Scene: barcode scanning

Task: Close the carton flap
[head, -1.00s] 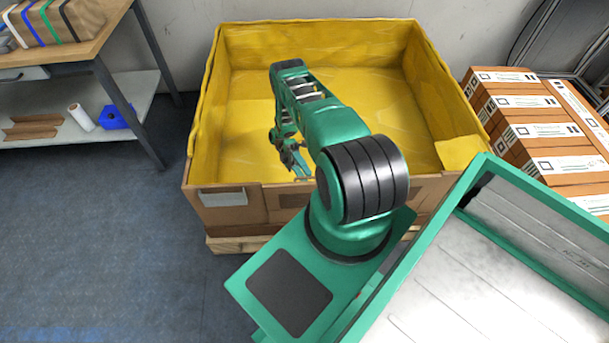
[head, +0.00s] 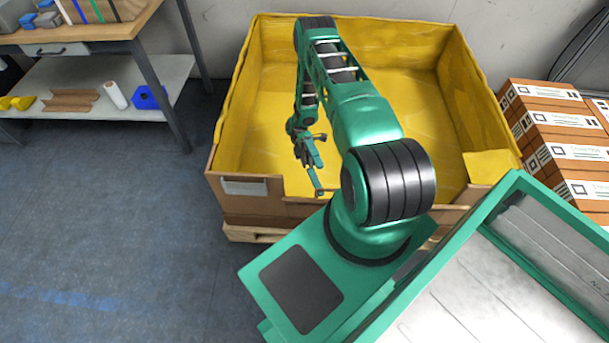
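A large open carton (head: 238,206), lined in yellow, stands in the middle of the head view. Its front wall has a lowered section in the middle, partly hidden by my arm. A yellow piece (head: 488,164) lies folded over the right front corner; I cannot tell whether it is the flap the task names. My arm reaches over the front of the carton, with its elbow high near the back wall. My gripper (head: 317,178) hangs down near the inside of the front wall. No object shows in it, and its fingers are too small to judge their opening.
A wooden workbench (head: 95,30) with a lower shelf (head: 90,108) stands at the left. Stacked brown boxes (head: 560,130) stand close on the right. The carton rests on a wooden pallet (head: 252,234). The blue-grey floor (head: 110,230) at left is clear.

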